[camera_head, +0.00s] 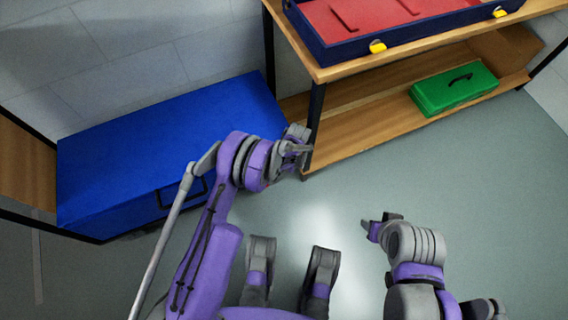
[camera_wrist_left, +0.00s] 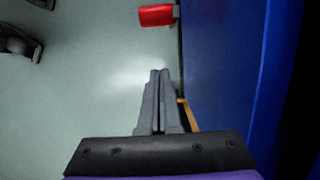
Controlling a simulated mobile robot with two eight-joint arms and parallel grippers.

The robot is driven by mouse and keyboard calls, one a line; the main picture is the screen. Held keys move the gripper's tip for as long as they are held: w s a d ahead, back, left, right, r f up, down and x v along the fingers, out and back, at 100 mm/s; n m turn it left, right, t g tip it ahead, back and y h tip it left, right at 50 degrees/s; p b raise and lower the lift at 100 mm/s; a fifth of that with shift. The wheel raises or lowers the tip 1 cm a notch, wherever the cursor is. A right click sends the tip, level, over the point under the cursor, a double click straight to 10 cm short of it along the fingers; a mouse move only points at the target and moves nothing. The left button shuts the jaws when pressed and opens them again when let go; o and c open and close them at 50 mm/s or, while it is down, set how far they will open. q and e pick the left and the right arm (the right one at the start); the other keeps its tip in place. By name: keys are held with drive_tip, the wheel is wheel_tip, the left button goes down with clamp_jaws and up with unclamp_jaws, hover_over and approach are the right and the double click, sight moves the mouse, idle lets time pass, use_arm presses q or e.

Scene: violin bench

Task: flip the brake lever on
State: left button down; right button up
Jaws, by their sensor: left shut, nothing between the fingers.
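A red block-like part (camera_wrist_left: 157,15), which may be the brake lever, shows at the top of the left wrist view. It sits beside the edge of a blue surface (camera_wrist_left: 222,70). My left gripper (camera_wrist_left: 160,73) is shut and empty, with its fingertips apart from and below the red part in that view. In the head view the left gripper (camera_head: 304,148) is near the front leg of the wooden shelf unit; I cannot make out the red part there. My right gripper (camera_head: 373,227) is over the floor at the right, and its finger opening is unclear.
A large blue box (camera_head: 170,140) with a black handle stands at the left. The wooden shelf unit (camera_head: 350,115) carries a blue case with a red inside (camera_head: 370,42) on top and a green box (camera_head: 456,88) below. Open floor (camera_head: 480,190) lies at the right.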

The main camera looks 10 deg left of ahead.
use_arm(q)
drive_tip(key=s+a+f+b, duration=0.1)
drive_tip(key=s+a+f, duration=0.1)
drive_tip(key=a+f, duration=0.1)
drive_tip(key=shift+s+a+f+b, duration=0.3)
drive_tip(key=shift+s+a, duration=0.1)
drive_tip(key=shift+a, duration=0.1)
drive_tip(key=shift+r, duration=0.1)
drive_tip(key=shift+s+a+r+h, duration=0.1)
drive_tip(key=shift+s+a+h, duration=0.1)
drive_tip(key=shift+a+h, duration=0.2)
